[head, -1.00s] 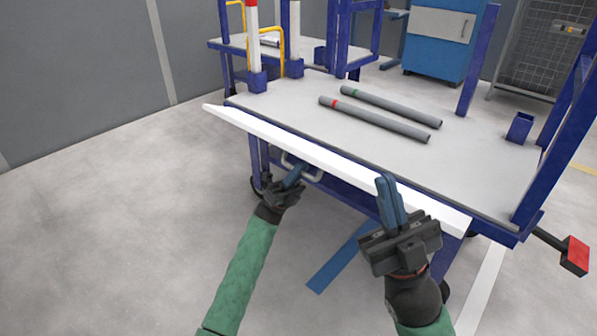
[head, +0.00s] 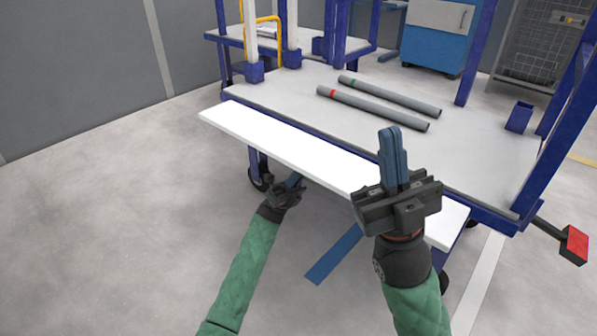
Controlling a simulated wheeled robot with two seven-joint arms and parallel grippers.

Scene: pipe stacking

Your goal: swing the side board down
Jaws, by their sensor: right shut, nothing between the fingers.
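The white side board (head: 285,150) runs along the near long side of the blue-framed cart. It leans outward from the cart's edge, and its broad white face shows. My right gripper (head: 391,132) is shut and empty, with its blue fingers together pointing up. It overlaps the right part of the board in the picture; whether it touches is unclear. My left gripper (head: 294,180) is low beside the board's lower edge, left of the middle. Its fingers are partly hidden by the board, so its opening cannot be told.
Two grey pipes, one with a red band (head: 375,108) and one with a green band (head: 392,97), lie on the cart's grey deck (head: 470,150). Blue posts stand at the cart's ends. The floor at left is clear.

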